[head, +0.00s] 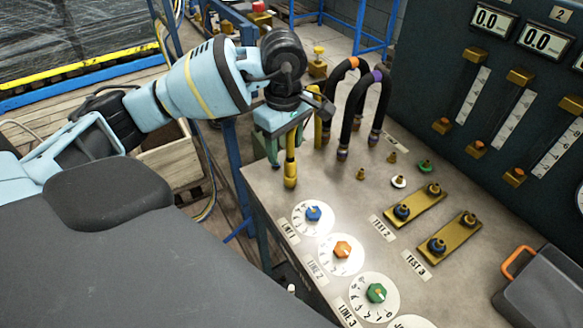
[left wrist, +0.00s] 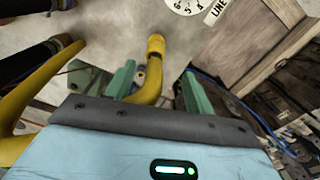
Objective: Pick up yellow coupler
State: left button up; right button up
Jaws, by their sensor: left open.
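The yellow coupler (head: 290,181) is the lower end of a yellow hose at the bench's near left corner. My left gripper (head: 283,141) is above it, pointing down. In the left wrist view the coupler (left wrist: 155,46) shows beyond the open green fingers (left wrist: 158,84), with its yellow hose passing between them. I see a gap at the fingers and no closed grip. Another yellow hose length (head: 318,131) stands just right of the gripper. The upper part of the hose is hidden behind the gripper. My right gripper is not in view.
Two black hoses, with an orange band (head: 353,62) and a purple band (head: 378,75), arch close right of the gripper. Dials with blue (head: 313,213), orange (head: 342,249) and green (head: 376,292) knobs line the near edge. A gauge panel (head: 450,80) stands behind.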

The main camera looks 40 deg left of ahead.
aim_at(290, 155)
pick_arm(q)
notch_tip(290, 155, down, 2)
jog(key=shift+w+f, duration=0.1)
jog(key=shift+w, duration=0.05)
jog(key=f, duration=0.4)
jog(key=shift+w+d, duration=0.25)
jog(key=shift+d, duration=0.1)
jog(key=shift+f, duration=0.6)
grip_shut()
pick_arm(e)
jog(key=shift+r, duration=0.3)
pick_arm(q)
jog(key=shift+r, duration=0.1)
